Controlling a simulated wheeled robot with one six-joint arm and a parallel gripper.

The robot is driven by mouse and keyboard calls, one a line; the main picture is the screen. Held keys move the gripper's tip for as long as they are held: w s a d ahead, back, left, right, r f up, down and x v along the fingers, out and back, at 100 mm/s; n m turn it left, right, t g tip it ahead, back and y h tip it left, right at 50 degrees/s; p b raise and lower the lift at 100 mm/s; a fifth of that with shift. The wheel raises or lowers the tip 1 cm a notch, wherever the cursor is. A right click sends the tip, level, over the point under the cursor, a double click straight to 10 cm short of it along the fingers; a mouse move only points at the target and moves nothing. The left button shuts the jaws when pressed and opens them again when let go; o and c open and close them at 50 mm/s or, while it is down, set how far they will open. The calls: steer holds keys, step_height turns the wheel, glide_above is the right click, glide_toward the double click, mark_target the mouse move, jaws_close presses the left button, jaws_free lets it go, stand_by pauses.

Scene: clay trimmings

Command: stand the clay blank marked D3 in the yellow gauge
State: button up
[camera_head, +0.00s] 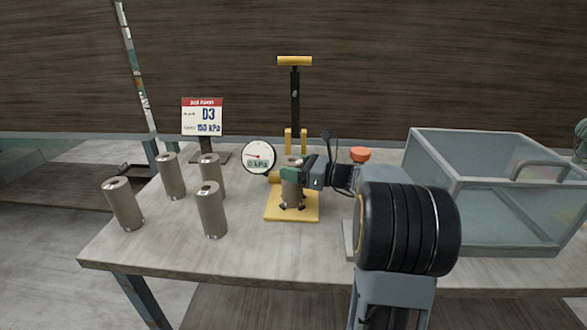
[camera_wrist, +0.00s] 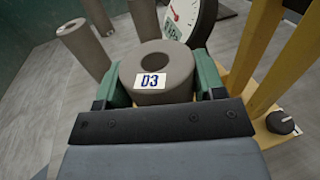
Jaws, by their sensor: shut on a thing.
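The clay blank marked D3 (camera_wrist: 163,72) is a grey-brown cylinder with a hole in its top and a blue and white D3 label, seen in the wrist view. My gripper (camera_wrist: 160,88) is shut on it, with a green finger on each side. In the head view the gripper (camera_head: 298,173) holds the blank (camera_head: 292,192) upright over the base plate of the yellow gauge (camera_head: 273,214). The blank's lower end is at the small dark clamps on the plate; I cannot tell if it touches the plate. The gauge's dial (camera_head: 258,157) stands to the left, its yellow handle (camera_head: 294,61) above.
Several other clay blanks (camera_head: 212,212) stand at the left of the table (camera_head: 160,245). A sign (camera_head: 202,117) reading D3 and 150 kPa stands behind them. A clear bin (camera_head: 490,205) is at the right. An orange knob (camera_head: 360,154) is behind my arm. The front left table is bare.

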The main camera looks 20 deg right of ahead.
steer(key=shift+f, duration=0.1)
steer(key=o, duration=1.4)
steer(key=v, duration=0.7)
steer(key=shift+s+p, duration=0.25)
steer(key=shift+p, duration=0.15)
steer(key=shift+d, duration=0.15)
